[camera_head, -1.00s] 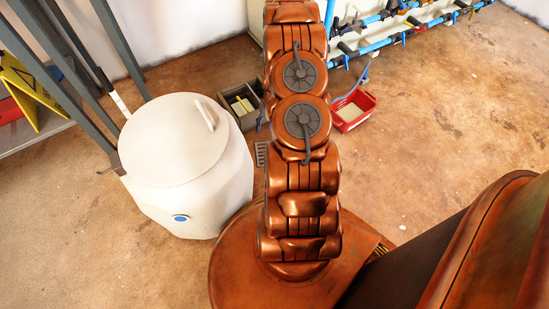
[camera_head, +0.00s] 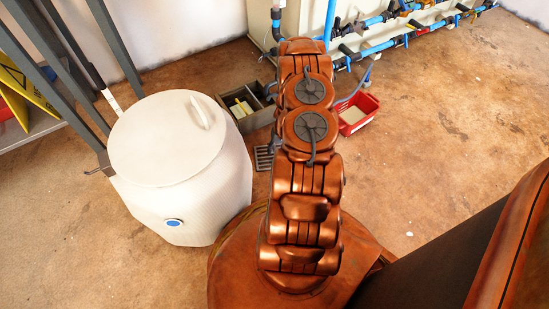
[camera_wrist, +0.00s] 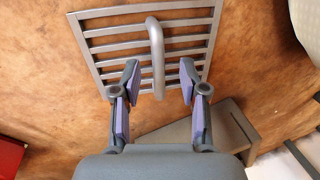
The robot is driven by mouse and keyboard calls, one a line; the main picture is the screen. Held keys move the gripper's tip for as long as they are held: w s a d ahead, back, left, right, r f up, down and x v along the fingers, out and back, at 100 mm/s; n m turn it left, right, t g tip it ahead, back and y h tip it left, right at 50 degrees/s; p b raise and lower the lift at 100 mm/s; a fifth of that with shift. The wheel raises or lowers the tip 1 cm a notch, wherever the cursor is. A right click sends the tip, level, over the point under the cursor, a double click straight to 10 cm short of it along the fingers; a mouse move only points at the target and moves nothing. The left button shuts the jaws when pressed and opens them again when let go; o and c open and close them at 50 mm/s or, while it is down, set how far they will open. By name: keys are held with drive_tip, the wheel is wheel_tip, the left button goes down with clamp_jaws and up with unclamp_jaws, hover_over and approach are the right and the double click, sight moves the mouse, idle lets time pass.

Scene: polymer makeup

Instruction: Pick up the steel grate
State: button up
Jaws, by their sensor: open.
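The steel grate (camera_wrist: 189,43) lies on the brown floor in the wrist view, a flat grey frame of slats with a raised bar handle (camera_wrist: 156,55) across its middle. My gripper (camera_wrist: 160,78) is open, its two purple-padded fingers on either side of the near end of the handle in the picture. Nothing is held, and I cannot tell how far above the grate the fingertips are. In the head view a small part of the grate (camera_head: 263,158) shows on the floor between the white barrel and my arm. My gripper is hidden there.
A white lidded barrel (camera_head: 170,140) stands left of my arm. A grey divided crate (camera_head: 247,113) sits just beyond the grate, also seen in the wrist view (camera_wrist: 228,140). A red tray (camera_head: 357,113) lies to the right. Blue pipes run along the back. Floor at right is open.

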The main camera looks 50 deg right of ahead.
wheel_tip(320, 180, down, 3)
drive_tip(key=shift+w+a+f+b, duration=0.1)
drive_tip(key=shift+a+f+b, duration=0.05)
drive_tip(key=shift+b, duration=0.45)
drive_tip(key=shift+c, duration=0.4)
clamp_jaws()
